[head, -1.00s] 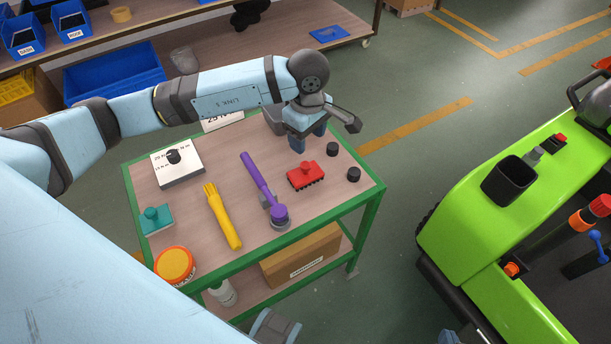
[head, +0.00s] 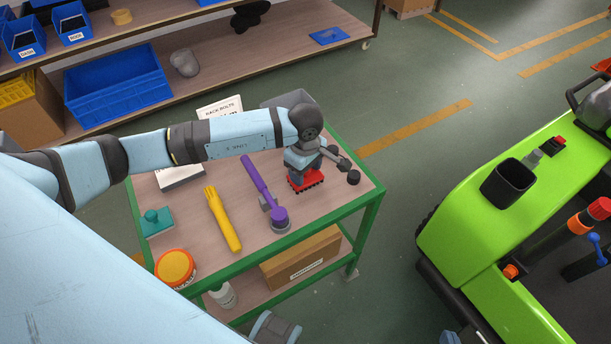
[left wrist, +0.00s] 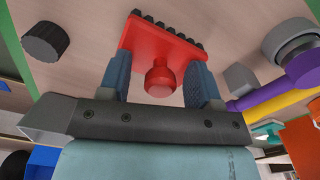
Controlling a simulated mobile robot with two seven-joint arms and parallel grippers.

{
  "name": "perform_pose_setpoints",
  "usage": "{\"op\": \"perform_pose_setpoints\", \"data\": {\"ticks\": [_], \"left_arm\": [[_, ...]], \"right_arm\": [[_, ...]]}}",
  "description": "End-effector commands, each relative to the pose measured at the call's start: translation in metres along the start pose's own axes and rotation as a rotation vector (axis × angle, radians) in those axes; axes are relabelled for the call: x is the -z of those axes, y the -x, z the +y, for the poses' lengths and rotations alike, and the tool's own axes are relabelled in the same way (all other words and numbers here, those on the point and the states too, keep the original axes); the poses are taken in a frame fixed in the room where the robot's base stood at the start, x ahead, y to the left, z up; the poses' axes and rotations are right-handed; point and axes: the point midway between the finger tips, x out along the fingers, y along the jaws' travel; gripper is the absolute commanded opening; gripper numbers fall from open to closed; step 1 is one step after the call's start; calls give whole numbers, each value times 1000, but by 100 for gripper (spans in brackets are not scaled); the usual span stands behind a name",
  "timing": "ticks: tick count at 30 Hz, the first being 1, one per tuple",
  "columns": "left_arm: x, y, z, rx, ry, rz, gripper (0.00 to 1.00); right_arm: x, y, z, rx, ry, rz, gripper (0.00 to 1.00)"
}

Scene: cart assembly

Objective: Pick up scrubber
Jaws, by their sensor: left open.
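The red scrubber (head: 307,180), with a knob on top and black bristles below, lies on the right part of the cart's top. In the head view my left gripper (head: 303,168) is right over it and hides part of it. In the left wrist view the scrubber (left wrist: 162,48) shows its round knob (left wrist: 160,78) between the two blue fingers of my left gripper (left wrist: 160,80). The fingers are apart, one at each side of the knob. I cannot tell whether they touch the scrubber.
A green machine (head: 470,210) stands at the right.

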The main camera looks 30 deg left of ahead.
Motion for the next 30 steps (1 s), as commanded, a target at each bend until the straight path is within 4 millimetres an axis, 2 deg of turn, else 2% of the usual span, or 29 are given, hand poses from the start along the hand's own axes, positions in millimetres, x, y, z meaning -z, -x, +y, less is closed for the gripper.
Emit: {"op": "perform_pose_setpoints", "data": {"ticks": [3, 4, 9, 11, 23, 26, 30], "left_arm": [[0, 1, 0, -1, 0, 0, 58], [0, 1, 0, 0, 0, 0, 54], [0, 1, 0, 0, 0, 0, 14], [0, 1, 0, 0, 0, 0, 3], [0, 8, 0, -1, 0, 0, 3], [0, 18, 1, -2, 0, 1, 3], [0, 44, 1, -5, -1, 1, 3]], "right_arm": [[-2, 1, 0, 0, -1, -3, 0], [-2, 1, 0, 0, -1, -3, 0], [-2, 1, -1, 0, -2, -4, 0], [-2, 1, -1, 0, -3, -4, 0], [0, 0, -1, 0, -5, -1, 0], [0, 0, -1, 0, -5, 0, 0], [1, -1, -1, 0, -5, 1, 0]]}}
